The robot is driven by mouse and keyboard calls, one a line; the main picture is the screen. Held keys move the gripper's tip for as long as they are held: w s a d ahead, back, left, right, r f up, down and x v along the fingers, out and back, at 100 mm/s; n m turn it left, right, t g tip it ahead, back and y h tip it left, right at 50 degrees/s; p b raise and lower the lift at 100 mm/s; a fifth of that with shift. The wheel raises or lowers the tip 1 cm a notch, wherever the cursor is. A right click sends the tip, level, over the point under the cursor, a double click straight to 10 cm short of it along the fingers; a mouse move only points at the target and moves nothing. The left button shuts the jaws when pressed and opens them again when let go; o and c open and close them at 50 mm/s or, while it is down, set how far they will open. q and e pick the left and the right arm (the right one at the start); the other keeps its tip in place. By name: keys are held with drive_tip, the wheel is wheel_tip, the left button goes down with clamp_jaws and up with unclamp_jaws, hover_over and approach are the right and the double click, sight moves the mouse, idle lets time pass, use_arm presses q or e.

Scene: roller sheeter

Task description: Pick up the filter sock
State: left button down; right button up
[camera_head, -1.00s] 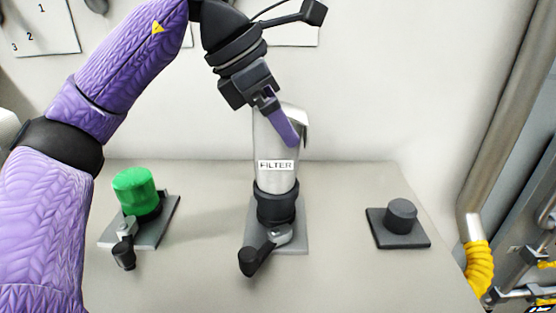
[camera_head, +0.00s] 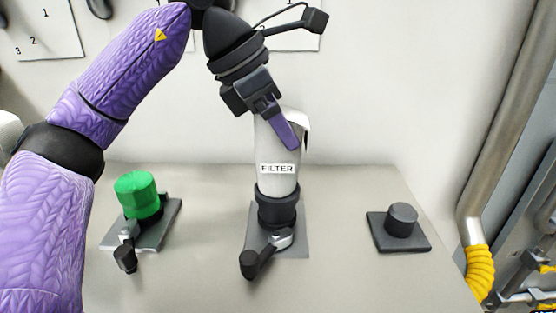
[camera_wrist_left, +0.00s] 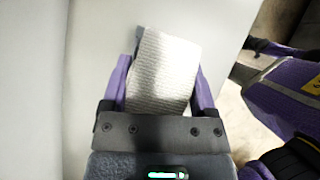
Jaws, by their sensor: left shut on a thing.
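The filter sock (camera_head: 278,148) is a whitish upright cylinder with a "FILTER" label. It stands in a black round collar (camera_head: 277,206) on a grey plate, with a black-handled lever (camera_head: 257,259) at the front. My left gripper (camera_head: 286,138) comes from above and is shut on the upper part of the sock. One purple finger lies across its near side; the other is hidden in the head view. In the left wrist view the sock's white woven cloth (camera_wrist_left: 163,75) sits between both fingers. My right gripper is not in view.
A green cap (camera_head: 138,195) stands on a grey plate with its own lever to the left. A low black knob (camera_head: 401,219) on a dark plate is to the right. A metal pipe with a yellow hose (camera_head: 479,270) stands at the far right. The bench is clear between plates.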

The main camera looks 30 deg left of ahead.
use_arm(q)
wheel_tip(320, 180, up, 10)
drive_tip(key=shift+r+p, duration=0.1)
drive_tip(key=shift+p, duration=0.5)
